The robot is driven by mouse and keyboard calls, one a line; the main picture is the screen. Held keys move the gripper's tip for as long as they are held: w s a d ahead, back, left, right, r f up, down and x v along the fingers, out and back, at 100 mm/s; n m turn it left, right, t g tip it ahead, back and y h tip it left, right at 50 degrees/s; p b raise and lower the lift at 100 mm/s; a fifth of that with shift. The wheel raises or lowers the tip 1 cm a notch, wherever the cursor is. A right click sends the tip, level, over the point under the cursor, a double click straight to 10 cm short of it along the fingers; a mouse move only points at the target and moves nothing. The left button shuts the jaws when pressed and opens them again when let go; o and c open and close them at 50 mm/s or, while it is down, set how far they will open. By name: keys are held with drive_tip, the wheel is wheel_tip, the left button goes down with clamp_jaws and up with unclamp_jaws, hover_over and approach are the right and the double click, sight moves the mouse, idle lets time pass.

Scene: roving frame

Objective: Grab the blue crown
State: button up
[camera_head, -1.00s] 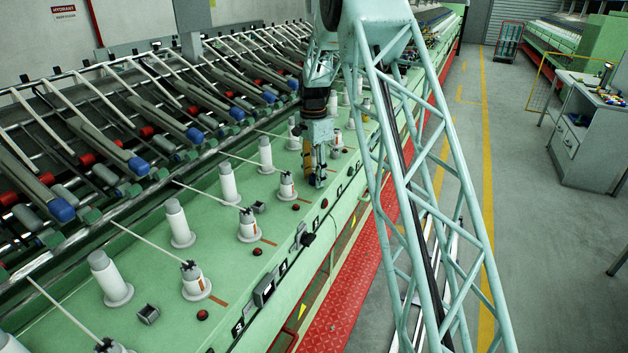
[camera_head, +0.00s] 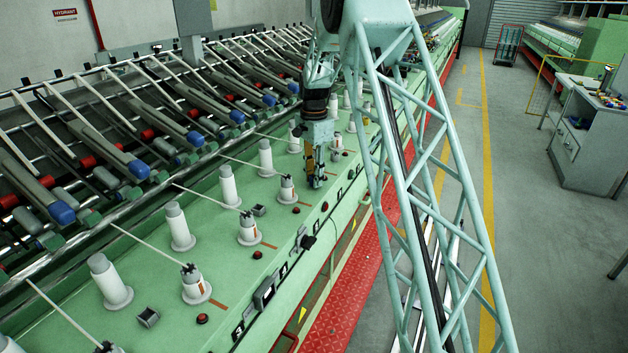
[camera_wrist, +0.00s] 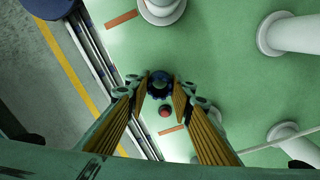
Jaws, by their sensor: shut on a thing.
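The blue crown (camera_wrist: 159,84) is a small dark blue toothed ring in the wrist view. My gripper (camera_wrist: 161,90) has its two orange-ribbed fingers closed on it, one on each side. In the head view my gripper (camera_head: 316,182) points down, low over the green machine deck (camera_head: 255,262). The crown cannot be made out there. I cannot tell whether it touches the deck.
White bobbins, such as one near the gripper (camera_head: 287,188), stand on the deck with pale rods slanting over some. A red button (camera_wrist: 166,109) lies close by the fingers in the wrist view. A red walkway (camera_head: 345,300) runs alongside.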

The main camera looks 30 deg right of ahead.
drive_tip(key=shift+r, duration=1.3)
drive_tip(key=shift+s, duration=0.15)
drive_tip(key=s+a, duration=0.2)
drive_tip(key=s, duration=0.5)
drive_tip(key=s+a+r+b, duration=0.1)
drive_tip(key=s+a, duration=0.1)
drive_tip(key=s, duration=0.6)
drive_tip(key=shift+r, duration=0.3)
drive_tip(key=shift+s, duration=0.1)
drive_tip(key=shift+r, duration=0.1)
